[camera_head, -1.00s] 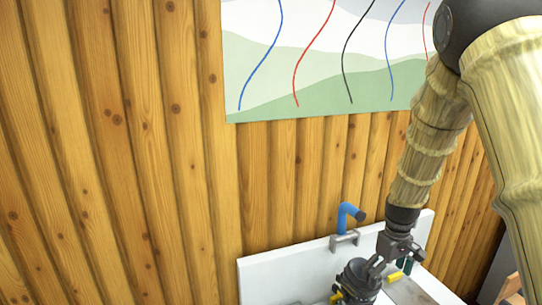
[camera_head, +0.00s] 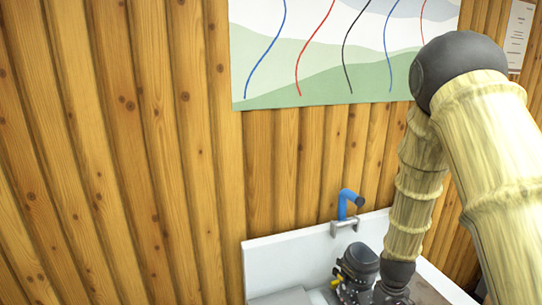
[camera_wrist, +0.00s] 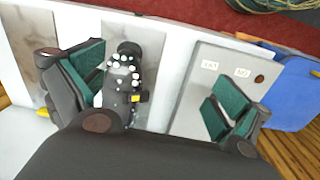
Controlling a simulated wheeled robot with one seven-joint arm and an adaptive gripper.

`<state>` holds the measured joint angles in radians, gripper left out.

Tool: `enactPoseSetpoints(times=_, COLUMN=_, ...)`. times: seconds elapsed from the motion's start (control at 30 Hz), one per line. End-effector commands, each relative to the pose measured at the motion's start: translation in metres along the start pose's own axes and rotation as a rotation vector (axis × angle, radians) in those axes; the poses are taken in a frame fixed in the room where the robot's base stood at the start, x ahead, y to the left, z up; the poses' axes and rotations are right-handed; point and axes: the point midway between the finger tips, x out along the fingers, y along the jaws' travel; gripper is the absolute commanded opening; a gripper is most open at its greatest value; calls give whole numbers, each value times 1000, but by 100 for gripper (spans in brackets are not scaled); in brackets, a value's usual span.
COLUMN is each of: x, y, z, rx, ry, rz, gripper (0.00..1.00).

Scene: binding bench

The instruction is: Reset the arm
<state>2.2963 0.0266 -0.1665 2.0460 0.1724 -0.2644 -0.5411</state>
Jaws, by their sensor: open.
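My gripper (camera_wrist: 158,98) is open in the wrist view, its two green-padded fingers wide apart with nothing between the pads. It is over the white bench (camera_wrist: 180,75). In the head view my bamboo-like arm comes down from the right, and the fingers cannot be made out at the bottom edge.
A plank wall (camera_head: 130,150) with a poster (camera_head: 330,75) stands behind. In the wrist view, a grey plate (camera_wrist: 195,115) with two labels and a blue object (camera_wrist: 298,95) lie right.

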Motion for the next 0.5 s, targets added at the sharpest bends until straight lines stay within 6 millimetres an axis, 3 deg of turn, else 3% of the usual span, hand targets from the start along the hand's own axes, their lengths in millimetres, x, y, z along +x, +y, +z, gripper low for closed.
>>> enactPoseSetpoints(times=0.03, x=26, y=-9, z=14, rx=9, ry=-12, rz=2, gripper=100)
enactPoseSetpoints(times=0.2, x=98, y=-39, z=61, rx=54, ry=-18, rz=16, gripper=100)
enactPoseSetpoints(times=0.5, x=194, y=-100, z=157, rx=139, ry=-10, rz=9, gripper=100)
